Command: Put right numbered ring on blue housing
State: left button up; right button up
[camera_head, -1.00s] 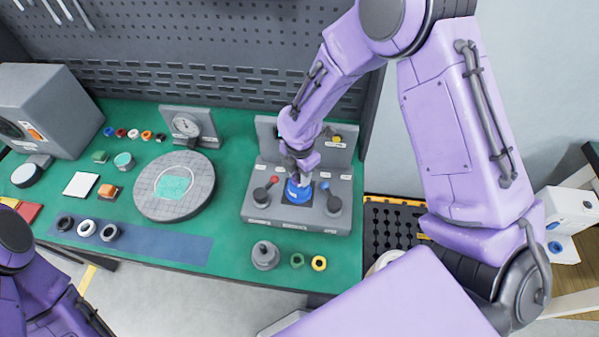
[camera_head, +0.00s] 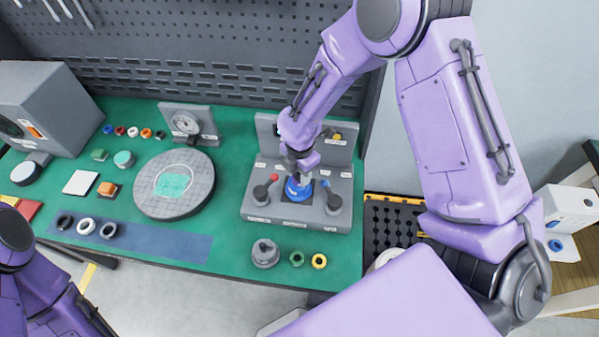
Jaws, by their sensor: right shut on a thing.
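The blue housing (camera_head: 296,194) sits in the middle of the grey test fixture (camera_head: 262,213), between a red-knobbed lever and a blue-knobbed lever. My right gripper (camera_head: 299,181) points down right at the top of the housing and partly covers it. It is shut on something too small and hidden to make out. A black ring (camera_head: 65,221), a white ring (camera_head: 86,226) and a dark grey ring (camera_head: 109,231) lie on the blue strip at the left. No numbers are legible on them. My left arm shows at the lower left, with its gripper out of view.
A green ring (camera_head: 297,258), a yellow ring (camera_head: 319,261) and a grey knobbed part (camera_head: 265,254) lie in front of the fixture. A round grey plate (camera_head: 150,205) and a dial gauge (camera_head: 186,124) stand to its left. The green mat between the plate and fixture is clear.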

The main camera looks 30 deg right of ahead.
dwell(0.6)
jog(key=o, duration=1.1)
jog(key=shift+f, duration=0.1)
jog(key=shift+r+p, duration=0.3)
jog(key=shift+p, duration=0.1)
notch_tip(320, 180, up, 8)
jog(key=shift+r+p, duration=0.25)
jog(key=shift+p, duration=0.1)
